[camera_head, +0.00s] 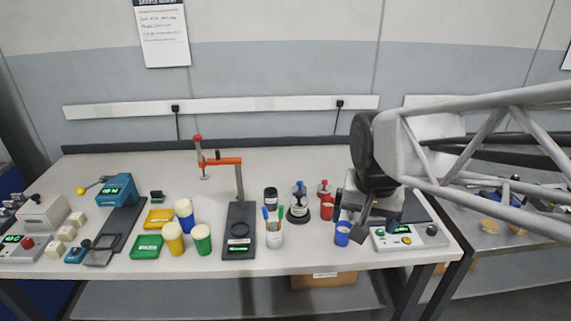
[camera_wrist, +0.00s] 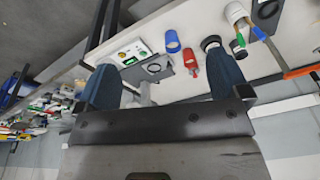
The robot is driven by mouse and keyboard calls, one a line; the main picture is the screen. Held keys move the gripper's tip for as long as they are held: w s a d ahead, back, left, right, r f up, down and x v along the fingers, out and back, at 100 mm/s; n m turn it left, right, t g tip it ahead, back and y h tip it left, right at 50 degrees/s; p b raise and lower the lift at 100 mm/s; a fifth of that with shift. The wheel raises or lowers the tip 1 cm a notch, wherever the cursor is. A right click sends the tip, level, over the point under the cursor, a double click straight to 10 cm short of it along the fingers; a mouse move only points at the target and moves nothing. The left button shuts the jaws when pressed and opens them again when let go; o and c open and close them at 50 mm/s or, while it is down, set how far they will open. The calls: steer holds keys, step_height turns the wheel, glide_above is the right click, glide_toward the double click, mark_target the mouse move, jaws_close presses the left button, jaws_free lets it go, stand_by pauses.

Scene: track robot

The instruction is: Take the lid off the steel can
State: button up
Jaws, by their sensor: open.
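My gripper (camera_head: 351,218) hangs over the right part of the bench in the head view, behind the blue cup (camera_head: 342,233). In the wrist view its two blue fingers (camera_wrist: 164,78) stand wide apart, and nothing is gripped. I cannot clearly pick out the steel can or its lid. A small pale grey shape (camera_wrist: 144,92) shows between the fingers in the wrist view, partly hidden by the gripper body; I cannot tell whether it is the can. My gripper and arm hide part of the bench in the head view.
A control box (camera_head: 408,237) is right of my gripper. A red bottle (camera_head: 326,208), a blue-topped bottle (camera_head: 299,205), a dark jar (camera_head: 270,198) and a white cup of pens (camera_head: 274,237) stand to the left. An orange-armed stand (camera_head: 239,218) is farther left. The back middle is clear.

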steer(key=w+a+f+m, duration=0.1)
steer(key=w+m, duration=0.3)
steer(key=w, duration=0.7)
steer(key=m+g, duration=0.2)
steer(key=m, duration=0.8)
glide_above(301, 193)
steer(key=f, duration=1.4)
steer(key=shift+s+f, duration=0.2)
steer(key=shift+f, duration=0.2)
steer(key=shift+w+f, duration=0.3)
steer(key=shift+f, duration=1.25)
steer(key=shift+f, duration=0.1)
